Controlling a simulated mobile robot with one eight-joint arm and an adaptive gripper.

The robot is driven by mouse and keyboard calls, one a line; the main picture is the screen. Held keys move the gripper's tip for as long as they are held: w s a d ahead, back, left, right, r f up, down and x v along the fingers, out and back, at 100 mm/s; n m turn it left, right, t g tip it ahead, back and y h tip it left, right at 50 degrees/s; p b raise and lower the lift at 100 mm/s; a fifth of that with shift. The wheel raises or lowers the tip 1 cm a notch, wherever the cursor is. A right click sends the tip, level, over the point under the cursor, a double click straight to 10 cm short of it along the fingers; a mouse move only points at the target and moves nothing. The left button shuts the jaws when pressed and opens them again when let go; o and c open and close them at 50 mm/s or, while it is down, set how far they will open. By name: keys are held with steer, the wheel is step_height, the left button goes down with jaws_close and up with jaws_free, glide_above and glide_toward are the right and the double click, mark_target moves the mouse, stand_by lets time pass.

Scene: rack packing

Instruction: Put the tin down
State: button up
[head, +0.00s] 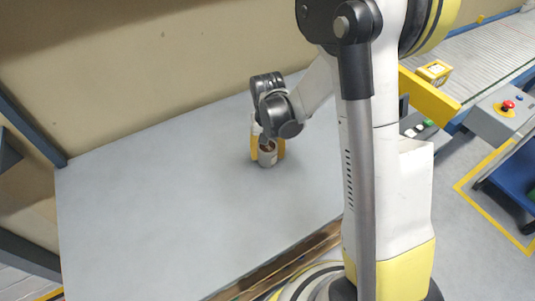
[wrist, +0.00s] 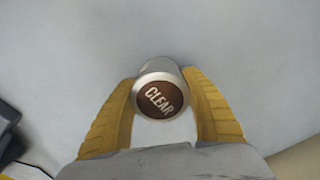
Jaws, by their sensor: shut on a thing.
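The tin (wrist: 160,95) shows in the wrist view as a silver cylinder with a brown round top that reads "CLEAR". My gripper (wrist: 161,110) has its two yellow fingers on either side of it and is shut on it. In the head view the tin (head: 267,155) is a small pale cylinder between the yellow fingers of my gripper (head: 268,150), over the middle right of the grey surface. The tin looks upright there. Whether its base touches the surface I cannot tell.
The wide grey surface (head: 150,210) is bare around the tin, with free room to the left and front. A tan wall (head: 130,60) stands behind it. At the right are a conveyor (head: 480,60) and a control box with a red button (head: 508,105).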

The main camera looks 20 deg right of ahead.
steer(key=shift+f, duration=0.25)
steer(key=o, duration=1.3)
steer(key=shift+r, duration=0.1)
steer(key=shift+r, duration=0.15)
